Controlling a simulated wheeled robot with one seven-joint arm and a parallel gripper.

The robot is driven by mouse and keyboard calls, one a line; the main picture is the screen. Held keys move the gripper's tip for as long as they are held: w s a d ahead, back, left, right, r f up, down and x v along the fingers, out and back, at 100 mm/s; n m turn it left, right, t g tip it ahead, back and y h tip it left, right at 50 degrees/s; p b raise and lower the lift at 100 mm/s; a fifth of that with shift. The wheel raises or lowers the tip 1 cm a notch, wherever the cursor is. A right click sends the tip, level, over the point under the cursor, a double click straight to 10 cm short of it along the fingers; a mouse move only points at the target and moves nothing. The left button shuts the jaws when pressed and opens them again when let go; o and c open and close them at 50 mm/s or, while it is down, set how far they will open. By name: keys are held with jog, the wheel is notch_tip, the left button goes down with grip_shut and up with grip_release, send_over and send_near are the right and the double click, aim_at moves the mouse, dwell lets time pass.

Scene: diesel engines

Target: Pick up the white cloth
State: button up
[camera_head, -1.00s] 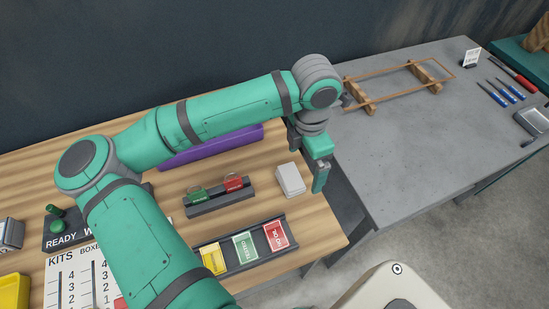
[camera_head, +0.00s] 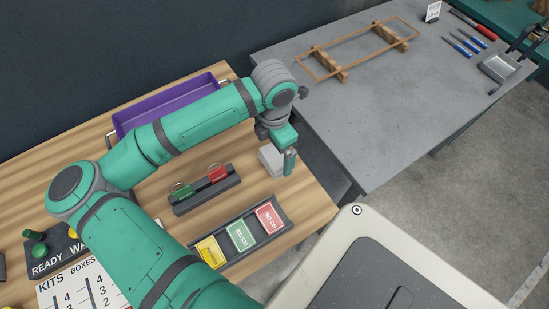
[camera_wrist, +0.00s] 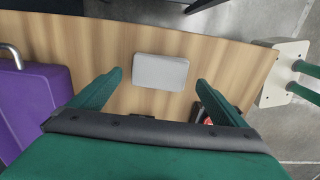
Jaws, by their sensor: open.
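The white cloth (camera_head: 269,158) is a folded, pale, rounded rectangle lying flat on the wooden table near its right end. In the wrist view the cloth (camera_wrist: 160,72) lies ahead of the fingertips, between their lines and apart from both. My gripper (camera_wrist: 158,78) is open and empty, with green fingers on either side. In the head view my gripper (camera_head: 287,160) points down at the cloth and hides part of it. I cannot tell its exact height above the table from there.
A purple bin (camera_head: 128,121) stands behind my arm. A rack with green and red tags (camera_head: 206,190) and a card tray (camera_head: 239,238) sit in front of the cloth. A grey table (camera_head: 350,130) with a wooden frame (camera_head: 362,48) is to the right.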

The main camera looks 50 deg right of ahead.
aim_at(274, 160)
jog(key=shift+f, duration=1.45)
jog(key=c, duration=1.2)
jog(key=shift+r, duration=0.15)
jog(key=shift+c, duration=0.2)
